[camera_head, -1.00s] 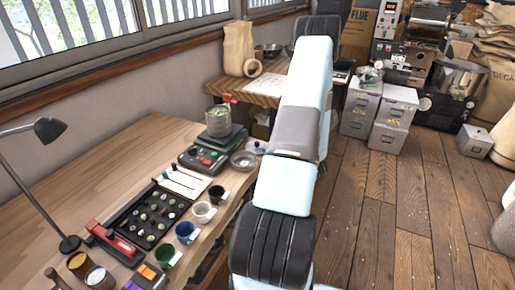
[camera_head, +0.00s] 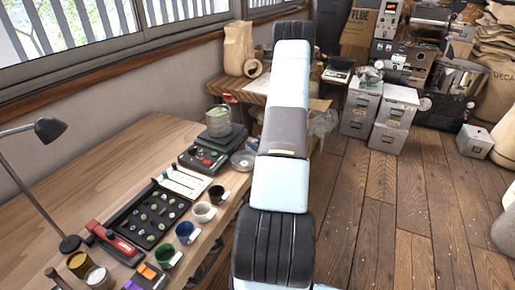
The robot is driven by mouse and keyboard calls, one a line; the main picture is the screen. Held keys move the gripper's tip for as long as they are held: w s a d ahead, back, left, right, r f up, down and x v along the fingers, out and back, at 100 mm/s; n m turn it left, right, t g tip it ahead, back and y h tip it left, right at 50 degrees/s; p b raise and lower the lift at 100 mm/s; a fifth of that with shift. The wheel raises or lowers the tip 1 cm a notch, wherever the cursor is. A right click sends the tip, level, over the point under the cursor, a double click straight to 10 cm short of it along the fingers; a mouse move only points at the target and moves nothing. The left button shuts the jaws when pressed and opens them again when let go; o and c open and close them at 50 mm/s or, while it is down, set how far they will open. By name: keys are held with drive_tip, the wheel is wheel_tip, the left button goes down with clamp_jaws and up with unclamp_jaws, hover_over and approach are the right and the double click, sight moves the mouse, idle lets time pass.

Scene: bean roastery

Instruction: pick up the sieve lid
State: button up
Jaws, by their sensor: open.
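The pale, knobbed disc that looks like the sieve lid showed earlier at the right edge of the long wooden bench (camera_head: 110,165). My arm now covers most or all of that spot. A shallow round metal dish (camera_head: 242,160) lies beside it on the bench, partly against my arm's outline. My arm rises through the middle of the view and reaches away over the bench edge. My gripper is hidden behind the arm, so its place relative to the lid cannot be seen.
A scale with a clear container (camera_head: 219,122) stands left of the dish. Several cups, including a blue one (camera_head: 187,232), line the front edge near a black bean tray (camera_head: 148,215). Grey drawer boxes (camera_head: 360,108) stand right of my arm. The wooden floor (camera_head: 375,210) at right is open.

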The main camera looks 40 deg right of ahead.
drive_tip(key=shift+c, duration=0.4)
clamp_jaws()
drive_tip(key=shift+r, duration=0.1)
